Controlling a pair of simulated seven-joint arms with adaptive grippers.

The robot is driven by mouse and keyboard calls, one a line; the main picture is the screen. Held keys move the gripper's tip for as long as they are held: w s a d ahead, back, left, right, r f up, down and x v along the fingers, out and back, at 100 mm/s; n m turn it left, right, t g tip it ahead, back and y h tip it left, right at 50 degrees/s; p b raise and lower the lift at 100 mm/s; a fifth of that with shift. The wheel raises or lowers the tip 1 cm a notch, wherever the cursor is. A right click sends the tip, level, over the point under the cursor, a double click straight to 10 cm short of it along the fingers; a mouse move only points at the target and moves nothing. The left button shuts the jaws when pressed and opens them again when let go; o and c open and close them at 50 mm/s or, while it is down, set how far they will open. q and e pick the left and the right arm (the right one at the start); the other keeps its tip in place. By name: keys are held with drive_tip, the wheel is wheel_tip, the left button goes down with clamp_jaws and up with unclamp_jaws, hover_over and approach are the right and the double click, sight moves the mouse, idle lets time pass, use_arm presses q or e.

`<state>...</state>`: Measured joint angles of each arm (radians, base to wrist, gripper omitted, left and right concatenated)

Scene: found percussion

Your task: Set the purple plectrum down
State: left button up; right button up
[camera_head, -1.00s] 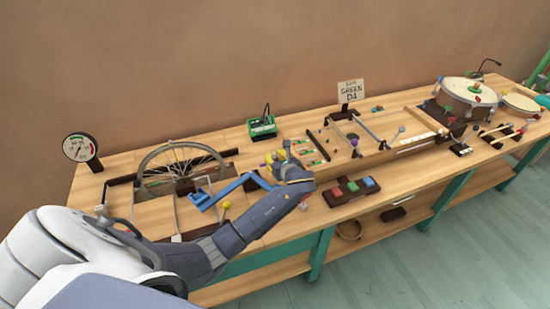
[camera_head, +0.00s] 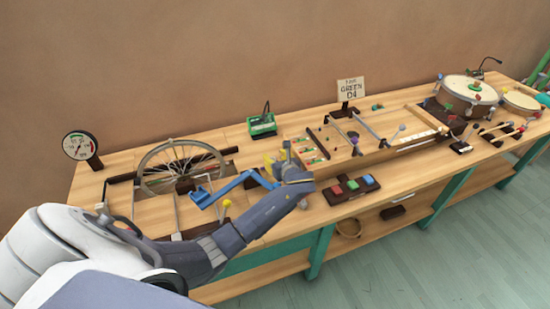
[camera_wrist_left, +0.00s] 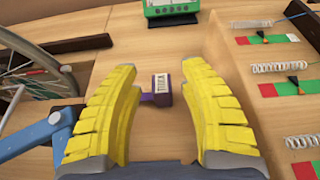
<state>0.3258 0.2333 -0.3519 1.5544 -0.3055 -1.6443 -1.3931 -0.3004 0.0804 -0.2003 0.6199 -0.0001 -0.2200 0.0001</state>
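My left gripper (camera_wrist_left: 157,110) has yellow padded fingers spread wide apart, with nothing between them touching either pad. The purple plectrum (camera_wrist_left: 147,97), a small purple piece carrying a block with a white striped label, lies on the wooden bench top in the gap between the fingers, in the left wrist view. In the head view my left gripper (camera_head: 277,161) is low over the bench between the wheel and the stringed board, and I cannot make out the plectrum there. My right gripper is not in view.
A spoked wheel (camera_head: 181,163) and a blue crank arm (camera_head: 228,187) are left of the gripper. The stringed board (camera_head: 370,138) is on its right. A green box (camera_head: 262,125) stands behind it, and a block with coloured pads (camera_head: 351,188) lies in front on the right.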

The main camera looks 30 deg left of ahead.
use_arm(q)
drive_tip(key=shift+r, duration=0.3)
drive_tip(key=v, duration=1.2)
drive_tip(key=shift+r, duration=0.3)
